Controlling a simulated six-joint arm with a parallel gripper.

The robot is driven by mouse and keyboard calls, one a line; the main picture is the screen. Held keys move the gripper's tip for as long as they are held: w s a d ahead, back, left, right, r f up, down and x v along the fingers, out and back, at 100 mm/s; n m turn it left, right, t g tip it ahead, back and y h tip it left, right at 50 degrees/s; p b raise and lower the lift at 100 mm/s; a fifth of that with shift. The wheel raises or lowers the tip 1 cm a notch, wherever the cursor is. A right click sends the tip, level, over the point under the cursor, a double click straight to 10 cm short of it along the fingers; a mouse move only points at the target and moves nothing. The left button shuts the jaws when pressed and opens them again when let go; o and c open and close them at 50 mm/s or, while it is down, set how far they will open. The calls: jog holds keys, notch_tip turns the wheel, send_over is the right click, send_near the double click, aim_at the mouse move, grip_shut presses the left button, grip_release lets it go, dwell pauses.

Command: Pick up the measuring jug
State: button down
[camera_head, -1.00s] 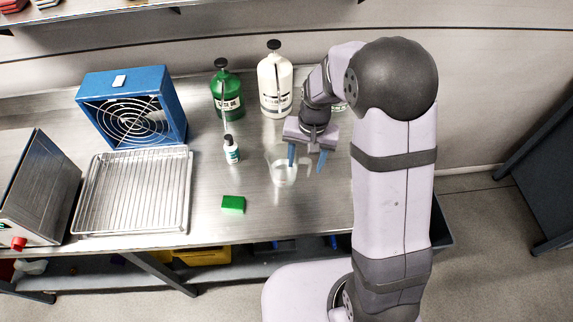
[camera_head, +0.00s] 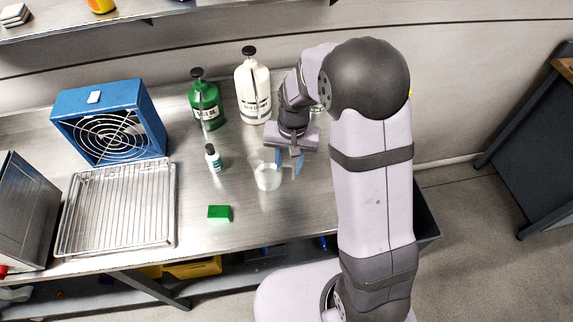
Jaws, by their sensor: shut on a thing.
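The measuring jug (camera_head: 267,178) is a clear, translucent cup standing upright on the steel table, right of the middle. My gripper (camera_head: 288,162) is above and just right of the jug, with its blue fingers pointing down. The fingers are close together, shut on the jug's right side near the rim. The exact contact is too small to see clearly. The jug appears to rest on the table.
A small white bottle (camera_head: 213,158) and a green block (camera_head: 219,213) are left of the jug. A green bottle (camera_head: 206,103) and a white bottle (camera_head: 253,88) stand behind.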

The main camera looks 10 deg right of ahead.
jog(key=shift+r+b, duration=1.2)
jog(key=shift+r, duration=3.55)
jog(key=shift+r, duration=0.1)
jog(key=shift+w, duration=0.1)
